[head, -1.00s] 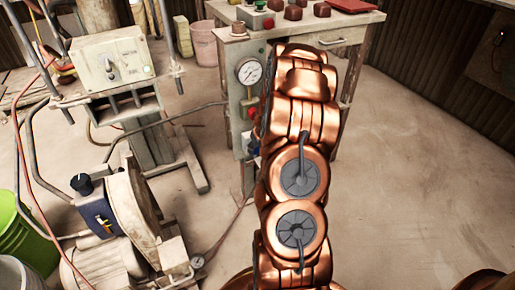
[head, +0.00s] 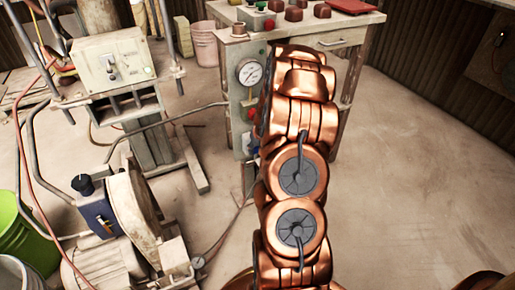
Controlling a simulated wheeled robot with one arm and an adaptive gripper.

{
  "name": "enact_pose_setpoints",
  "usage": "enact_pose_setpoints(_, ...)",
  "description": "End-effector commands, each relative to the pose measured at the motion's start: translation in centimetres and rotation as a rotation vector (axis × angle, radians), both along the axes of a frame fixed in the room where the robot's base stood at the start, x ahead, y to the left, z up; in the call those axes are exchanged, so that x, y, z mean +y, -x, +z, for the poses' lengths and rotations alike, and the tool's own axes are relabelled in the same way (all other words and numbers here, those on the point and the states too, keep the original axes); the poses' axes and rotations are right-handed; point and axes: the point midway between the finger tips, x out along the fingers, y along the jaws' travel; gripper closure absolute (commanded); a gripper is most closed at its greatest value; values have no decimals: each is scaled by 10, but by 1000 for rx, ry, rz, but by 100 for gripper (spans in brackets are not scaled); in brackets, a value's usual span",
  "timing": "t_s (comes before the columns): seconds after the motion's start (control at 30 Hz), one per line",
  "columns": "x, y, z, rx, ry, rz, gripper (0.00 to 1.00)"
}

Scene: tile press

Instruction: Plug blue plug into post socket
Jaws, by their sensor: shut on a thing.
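My copper arm reaches forward and up the middle of the head view, toward the bench's left front post (head: 236,112). My gripper is hidden behind the arm's own links, so its fingers and what they hold do not show. A small blue part (head: 253,152) shows low on the post at the arm's left edge. I cannot tell whether it is the blue plug or a fitting on the post. A red part (head: 252,113) shows above it, partly covered by the arm. The socket opening itself cannot be made out.
A round gauge (head: 250,72) sits high on the post. A cable (head: 170,125) runs to the post from the left. A control box machine (head: 112,62) and a motor unit (head: 130,215) stand left. The floor (head: 420,170) at right is clear.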

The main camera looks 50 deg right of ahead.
Motion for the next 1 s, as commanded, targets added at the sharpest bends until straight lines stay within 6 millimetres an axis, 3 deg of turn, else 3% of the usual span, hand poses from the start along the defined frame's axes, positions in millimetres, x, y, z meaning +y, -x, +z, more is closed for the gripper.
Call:
enact_pose_setpoints(0.27,-1,-1,0,-1,0,0,94)
enact_pose_setpoints(0.3,-1,-1,0,-1,1,0,58)
enact_pose_setpoints(0.57,-1,-1,0,0,0,0,31)
enact_pose_setpoints(1.0,0,0,3,0,0,0,30)
